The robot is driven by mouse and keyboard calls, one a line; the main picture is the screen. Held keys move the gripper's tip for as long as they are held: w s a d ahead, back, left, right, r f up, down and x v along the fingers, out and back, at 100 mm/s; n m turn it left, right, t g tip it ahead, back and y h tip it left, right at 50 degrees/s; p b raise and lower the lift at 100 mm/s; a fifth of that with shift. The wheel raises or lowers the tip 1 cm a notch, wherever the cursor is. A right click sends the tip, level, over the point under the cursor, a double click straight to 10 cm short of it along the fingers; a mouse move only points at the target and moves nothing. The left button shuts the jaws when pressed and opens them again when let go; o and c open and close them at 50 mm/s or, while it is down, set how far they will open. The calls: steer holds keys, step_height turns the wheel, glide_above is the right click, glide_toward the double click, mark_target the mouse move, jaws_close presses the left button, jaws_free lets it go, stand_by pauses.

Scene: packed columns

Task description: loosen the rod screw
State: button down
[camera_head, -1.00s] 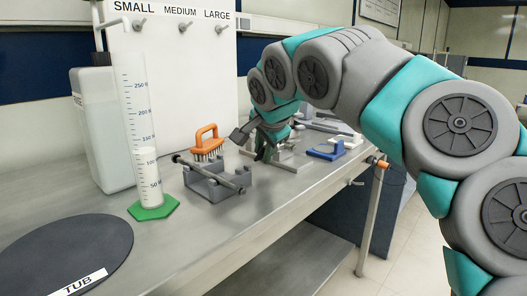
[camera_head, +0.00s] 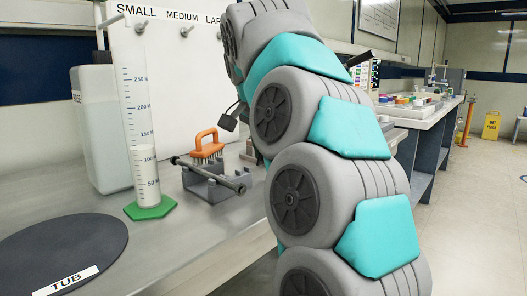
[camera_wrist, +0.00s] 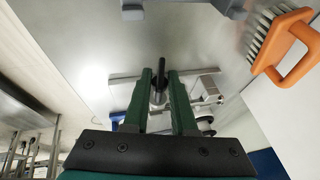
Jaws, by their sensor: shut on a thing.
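In the wrist view my gripper (camera_wrist: 161,75) points down at a metal fixture plate (camera_wrist: 122,90) on the bench. Its two green fingers stand on either side of a dark upright rod screw (camera_wrist: 159,70) and are shut on it. The lower part of the rod and the fixture's middle are partly hidden by the fingers. A small round metal part (camera_wrist: 206,121) shows right of the fingers. In the head view my arm hides the gripper and most of the fixture.
An orange-handled brush (camera_head: 206,140), a grey stand with a dark rod (camera_head: 212,188) and a measuring cylinder on a green foot (camera_head: 150,207) stand left of my arm. A white jug (camera_head: 103,140) is behind. A dark disc (camera_head: 65,245) lies front left. Bare bench lies between.

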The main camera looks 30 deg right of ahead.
steer(key=shift+w+r+g+h+p, duration=0.15)
steer(key=shift+g+h+p, duration=0.15)
steer(key=shift+g+p, duration=0.65)
steer(key=shift+n, duration=0.3)
steer(key=c, duration=0.8)
jaws_free()
steer(key=shift+o, duration=0.2)
